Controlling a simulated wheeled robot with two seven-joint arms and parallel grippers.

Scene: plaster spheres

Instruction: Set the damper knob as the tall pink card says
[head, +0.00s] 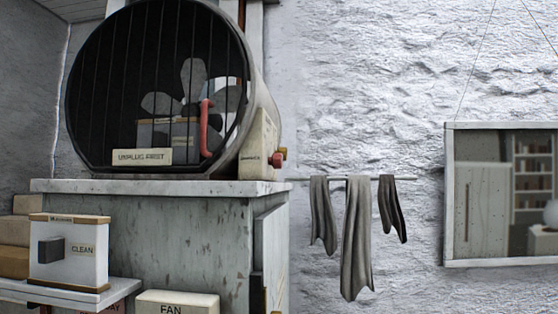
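No tall pink card shows in the head view. No knob here can be read as the damper knob. A white box (90,268) with a dark square knob (50,250) and the word CLEAN stands at the lower left; the small print along its top is too small to read. A red and brass knob (278,158) sticks out from a cream box (258,148) on the right side of the round fan housing (256,90). Neither of my grippers is in view.
The barred fan housing, with a red handle (206,128) and an UNPLUG FIRST label (142,157), sits on a grey cabinet (190,240). A box marked FAN (178,303) is at the bottom edge. Grey cloths (356,240) hang from a rail. A framed mirror or picture (505,258) hangs right.

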